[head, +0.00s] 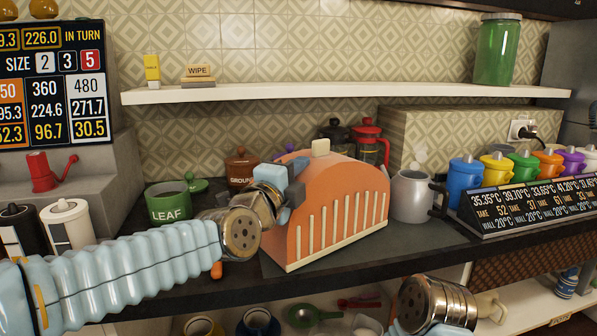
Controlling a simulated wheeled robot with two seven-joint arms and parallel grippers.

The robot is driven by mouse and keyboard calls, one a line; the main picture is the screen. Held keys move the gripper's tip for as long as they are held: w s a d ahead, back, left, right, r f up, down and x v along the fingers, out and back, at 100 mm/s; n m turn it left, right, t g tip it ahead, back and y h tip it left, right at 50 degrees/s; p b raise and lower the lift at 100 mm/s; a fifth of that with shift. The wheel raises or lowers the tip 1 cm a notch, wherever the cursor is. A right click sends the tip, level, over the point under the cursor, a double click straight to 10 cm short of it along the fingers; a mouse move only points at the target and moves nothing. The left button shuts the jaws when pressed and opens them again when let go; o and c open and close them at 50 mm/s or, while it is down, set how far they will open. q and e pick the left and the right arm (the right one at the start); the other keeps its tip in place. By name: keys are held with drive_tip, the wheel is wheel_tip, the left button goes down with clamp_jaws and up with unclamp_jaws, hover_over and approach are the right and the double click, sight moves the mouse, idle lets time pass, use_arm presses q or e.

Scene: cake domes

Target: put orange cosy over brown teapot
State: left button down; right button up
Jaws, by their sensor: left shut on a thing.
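The orange cosy (335,200), ribbed with cream strips and topped by a cream knob, stands upright at the middle of the dark counter. Its lower edge looks to be at or very near the counter top. My left gripper (291,190) is shut on the cosy at its left side. I see no brown teapot; whether it is under or behind the cosy I cannot tell. A small orange bit shows beside my left wrist, too little to identify. Of my right arm only the wrist shows at the lower right; its fingers are out of view.
A green LEAF pot (169,203) and a brown GROUND canister (241,167) stand left of and behind the cosy. A grey mug (411,196) is close on its right. A red cafetière (368,143) stands behind. A white shelf (350,92) hangs above. The counter's front edge is near.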

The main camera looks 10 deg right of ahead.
use_arm(q)
drive_tip(key=shift+f, duration=0.2)
idle(0.3)
drive_tip(key=c, duration=0.9)
unclamp_jaws()
drive_tip(key=b+v, duration=0.2)
drive_tip(key=v, duration=1.1)
drive_tip(key=shift+s+a, duration=0.25)
